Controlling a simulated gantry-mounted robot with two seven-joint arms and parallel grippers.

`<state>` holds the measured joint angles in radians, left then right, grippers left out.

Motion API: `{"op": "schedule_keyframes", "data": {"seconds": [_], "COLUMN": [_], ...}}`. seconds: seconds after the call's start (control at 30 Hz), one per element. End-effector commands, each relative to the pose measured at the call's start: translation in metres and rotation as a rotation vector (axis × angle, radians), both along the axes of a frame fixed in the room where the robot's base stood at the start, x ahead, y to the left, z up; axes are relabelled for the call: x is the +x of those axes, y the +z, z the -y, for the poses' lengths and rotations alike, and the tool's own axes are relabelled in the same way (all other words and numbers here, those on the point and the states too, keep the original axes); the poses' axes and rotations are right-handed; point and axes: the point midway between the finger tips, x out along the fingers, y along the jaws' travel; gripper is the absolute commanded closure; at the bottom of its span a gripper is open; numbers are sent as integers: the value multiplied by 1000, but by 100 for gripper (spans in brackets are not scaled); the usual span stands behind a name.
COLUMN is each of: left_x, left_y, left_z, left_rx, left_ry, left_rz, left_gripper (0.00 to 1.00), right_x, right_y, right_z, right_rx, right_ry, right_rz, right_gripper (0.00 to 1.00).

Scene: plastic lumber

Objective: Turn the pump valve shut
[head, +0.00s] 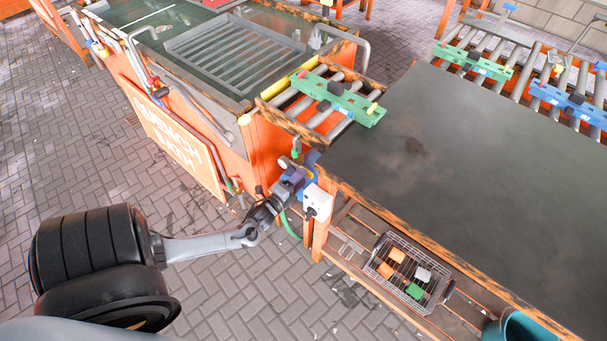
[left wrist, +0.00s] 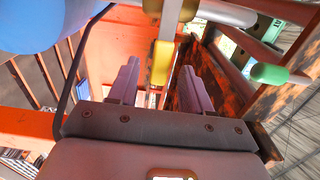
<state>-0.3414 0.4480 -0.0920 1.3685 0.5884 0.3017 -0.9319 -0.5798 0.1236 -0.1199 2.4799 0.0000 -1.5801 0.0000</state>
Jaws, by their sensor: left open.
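My left gripper (head: 296,174) is at the corner between the orange tank unit and the dark-topped table. In the left wrist view its two purple fingers (left wrist: 159,68) stand apart. A yellow lever (left wrist: 162,62), which looks like the valve handle, hangs between the fingers with gaps visible on both sides. A grey pipe (left wrist: 172,18) runs above it. In the head view the yellow part (head: 309,172) is small and mostly hidden by the gripper, so the valve's exact position cannot be told. My right gripper is not in view.
The dark tabletop (head: 455,175) is clear. A wire basket (head: 375,265) with coloured blocks sits on the shelf below. A white box (head: 318,203) is fixed at the table corner, close to my gripper. A green fixture (head: 345,101) lies on rollers above. A blue cylinder (left wrist: 30,22) is near in the left wrist view.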

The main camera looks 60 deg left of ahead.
Motion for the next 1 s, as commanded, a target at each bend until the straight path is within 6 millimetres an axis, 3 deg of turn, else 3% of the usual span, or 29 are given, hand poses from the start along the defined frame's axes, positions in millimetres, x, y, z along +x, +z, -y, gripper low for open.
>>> {"op": "schedule_keyframes", "data": {"seconds": [0.2, 0.43, 1.0], "left_x": [-38, -66, -76], "left_y": [1, 0, 0], "left_z": [14, 25, 29], "left_rx": [-3, -1, 0], "left_ry": [0, 0, 0], "left_rz": [-4, -3, -1], "left_gripper": [51, 51, 51], "right_x": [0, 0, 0], "right_y": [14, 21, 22], "right_z": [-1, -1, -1], "right_rx": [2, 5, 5], "right_ry": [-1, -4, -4], "right_rz": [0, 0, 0], "right_gripper": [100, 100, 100]}}
